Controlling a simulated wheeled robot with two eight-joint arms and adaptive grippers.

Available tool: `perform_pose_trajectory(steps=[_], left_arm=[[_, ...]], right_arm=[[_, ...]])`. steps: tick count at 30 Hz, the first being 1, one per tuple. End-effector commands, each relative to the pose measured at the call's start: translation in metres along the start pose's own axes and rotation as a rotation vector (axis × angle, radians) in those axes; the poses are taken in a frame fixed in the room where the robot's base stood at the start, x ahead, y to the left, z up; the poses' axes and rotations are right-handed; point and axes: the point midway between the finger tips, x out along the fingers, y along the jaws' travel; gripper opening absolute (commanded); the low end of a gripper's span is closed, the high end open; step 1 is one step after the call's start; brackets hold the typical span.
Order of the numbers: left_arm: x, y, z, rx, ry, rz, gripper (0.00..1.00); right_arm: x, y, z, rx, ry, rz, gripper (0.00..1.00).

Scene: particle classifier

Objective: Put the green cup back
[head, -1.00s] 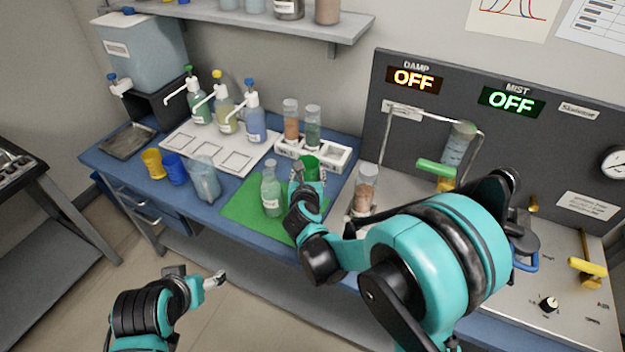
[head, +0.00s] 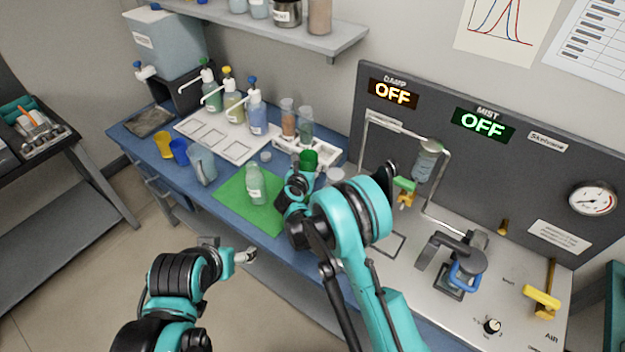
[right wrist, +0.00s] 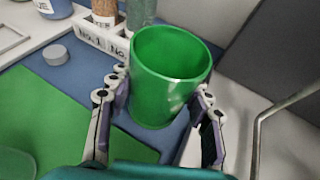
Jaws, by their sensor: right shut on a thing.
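The green cup (head: 309,159) is upright at the back right of the green mat (head: 236,207), just in front of the white tube rack (head: 330,157). My right gripper (head: 301,180) is shut on it. In the right wrist view the green cup (right wrist: 172,75) sits between both fingers of my right gripper (right wrist: 163,88), and its inside looks empty. Blue table shows around its base; I cannot tell whether it touches the table. My left gripper (head: 230,250) is low in front of the table, away from everything; its opening is unclear.
A clear bottle (head: 255,184) stands on the mat, left of my right gripper. A grey cap (head: 265,156) lies behind it. Yellow (head: 162,143) and blue (head: 179,151) cups and a clear jug (head: 201,164) stand left. A metal frame (head: 447,180) rises on the right panel.

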Motion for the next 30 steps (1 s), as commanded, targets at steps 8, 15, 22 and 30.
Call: perform_pose_trajectory(steps=[8, 15, 22, 30], left_arm=[[0.007, 0.0, 0.005, 0.0, 0.0, 0.0, 0.74], [0.013, 0.0, 0.009, 0.0, 0.0, 0.0, 0.74], [0.014, 0.0, 0.01, 0.0, 0.0, 0.0, 0.74], [0.015, 0.0, 0.01, 0.0, 0.0, 0.0, 0.74]], right_arm=[[0.011, -0.001, -0.027, 0.0, 0.0, 0.0, 0.16], [0.019, -0.001, -0.047, 0.0, 0.0, 0.0, 0.16], [0.02, -0.001, -0.048, 0.0, 0.0, 0.0, 0.16], [0.02, -0.001, -0.049, 0.0, 0.0, 0.0, 0.7]])
